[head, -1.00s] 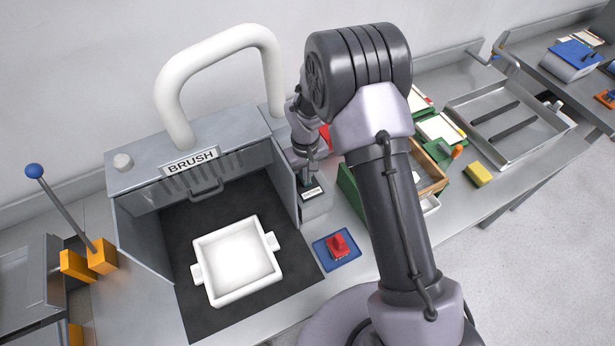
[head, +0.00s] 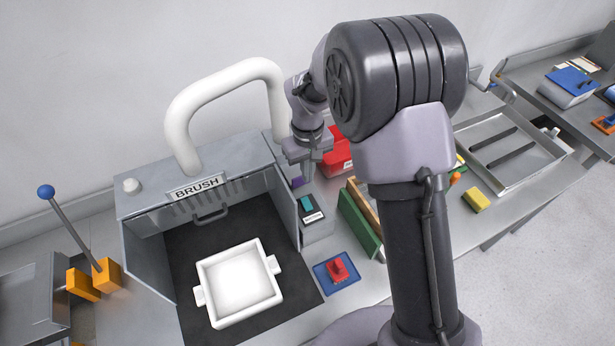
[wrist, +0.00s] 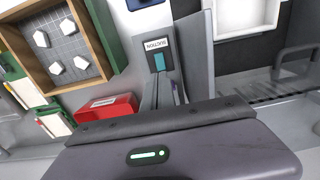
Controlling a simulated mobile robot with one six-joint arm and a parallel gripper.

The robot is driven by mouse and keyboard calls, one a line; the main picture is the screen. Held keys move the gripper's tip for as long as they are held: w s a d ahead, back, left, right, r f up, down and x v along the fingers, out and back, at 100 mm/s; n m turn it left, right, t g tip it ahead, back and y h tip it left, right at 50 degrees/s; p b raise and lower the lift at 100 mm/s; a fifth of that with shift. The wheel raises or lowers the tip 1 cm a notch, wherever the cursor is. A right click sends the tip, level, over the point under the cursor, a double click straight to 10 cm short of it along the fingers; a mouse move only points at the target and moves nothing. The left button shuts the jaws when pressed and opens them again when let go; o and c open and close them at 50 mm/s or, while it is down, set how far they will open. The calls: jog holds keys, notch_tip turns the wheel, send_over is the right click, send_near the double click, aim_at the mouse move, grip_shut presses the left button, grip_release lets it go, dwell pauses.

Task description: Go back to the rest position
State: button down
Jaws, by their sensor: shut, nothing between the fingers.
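My gripper (head: 303,176) hangs in the head view above the back end of a small grey box with a teal top and a label (head: 311,208), just right of the brush booth. Its fingers are shut with nothing between them. In the wrist view the gripper's dark body fills the bottom, and the labelled grey box (wrist: 158,50) shows beyond it. My arm covers part of the bench right of the box in the head view.
The BRUSH booth (head: 197,187) with its white pipe (head: 190,125) stands at left, a white tray (head: 268,304) inside. A red box (head: 337,158) sits right of the gripper. A red block on a blue pad (head: 337,269) lies in front; a green-sided wooden box (head: 358,225) stands right.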

jog(key=shift+w, duration=0.1)
dwell(0.3)
jog(key=s+d+r+m+t+y+b, duration=0.15)
jog(key=s+d+r+m+b, duration=0.3)
jog(key=s+b, duration=0.5)
jog(key=s+d+f+m+t+b, duration=0.1)
jog(key=s+f+m+t+b, duration=0.1)
jog(key=s+b, duration=0.4)
jog(key=s+d+f+m+t+b, duration=0.1)
jog(key=s+m+t+b, duration=0.1)
jog(key=s+b, duration=0.4)
jog(key=s, duration=0.3)
jog(key=shift+s+d+f, duration=0.15)
jog(key=shift+d+f, duration=0.2)
jog(key=shift+y, duration=0.25)
